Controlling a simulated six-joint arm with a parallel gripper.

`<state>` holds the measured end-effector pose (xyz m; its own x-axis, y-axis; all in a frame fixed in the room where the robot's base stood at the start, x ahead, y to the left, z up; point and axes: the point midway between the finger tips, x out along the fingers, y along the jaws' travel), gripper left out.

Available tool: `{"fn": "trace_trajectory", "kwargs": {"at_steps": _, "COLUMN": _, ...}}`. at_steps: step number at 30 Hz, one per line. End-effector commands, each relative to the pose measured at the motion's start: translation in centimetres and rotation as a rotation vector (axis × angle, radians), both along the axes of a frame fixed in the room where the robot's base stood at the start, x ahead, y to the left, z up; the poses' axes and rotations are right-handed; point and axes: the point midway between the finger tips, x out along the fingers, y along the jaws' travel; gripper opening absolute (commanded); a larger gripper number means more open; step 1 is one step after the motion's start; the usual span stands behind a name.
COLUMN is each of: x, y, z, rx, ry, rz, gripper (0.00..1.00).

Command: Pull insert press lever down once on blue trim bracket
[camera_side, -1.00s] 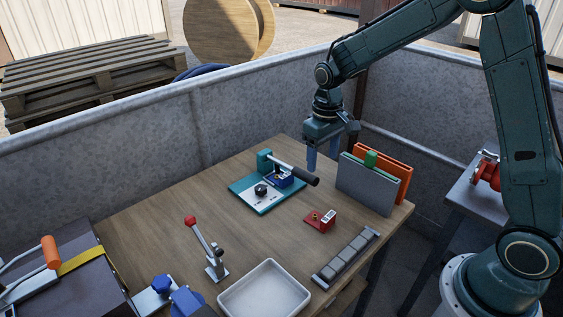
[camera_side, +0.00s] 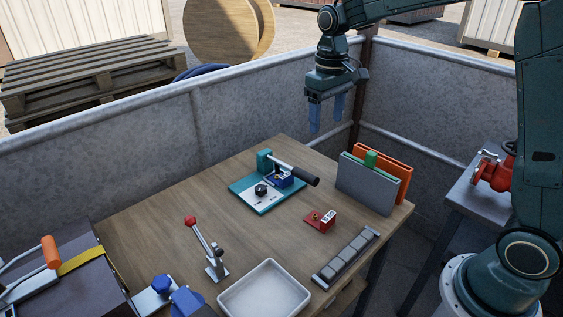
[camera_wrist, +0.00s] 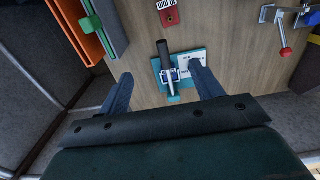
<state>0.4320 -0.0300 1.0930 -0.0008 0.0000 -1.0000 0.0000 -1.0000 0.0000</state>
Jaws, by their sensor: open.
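The insert press has a teal base (camera_side: 240,197) and post, and stands on the wooden table. Its lever (camera_side: 300,172) with a black grip slants down to the right. The blue trim bracket (camera_side: 283,180) sits in the press under the lever. The wrist view shows the press lever (camera_wrist: 163,52) and the blue bracket (camera_wrist: 170,76) between my fingers but farther off. My gripper (camera_side: 327,117) is open and empty, high above the back of the table, apart from the press. In the wrist view my gripper's two fingers (camera_wrist: 160,82) are spread wide.
A red bracket (camera_side: 320,221) lies in front of the press. Grey and orange panels with a green clip (camera_side: 371,158) stand at right. A red-knobbed toggle clamp (camera_side: 213,255), a white tray (camera_side: 264,292) and a segmented strip (camera_side: 346,257) are nearer. Walls enclose the table's back.

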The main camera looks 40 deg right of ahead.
Motion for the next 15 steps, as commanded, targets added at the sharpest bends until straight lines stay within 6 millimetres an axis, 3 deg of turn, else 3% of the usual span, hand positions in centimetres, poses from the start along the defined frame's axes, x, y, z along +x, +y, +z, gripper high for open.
{"fn": "trace_trajectory", "kwargs": {"at_steps": 6, "x": 0.0, "y": 0.0, "z": 2.4, "rx": 0.000, "ry": -0.001, "rz": 0.000, "gripper": 0.65}}
{"fn": "trace_trajectory", "kwargs": {"at_steps": 15, "x": 0.0, "y": 0.0, "z": 3.2, "rx": 0.000, "ry": 0.000, "rz": 0.000, "gripper": 0.62}}
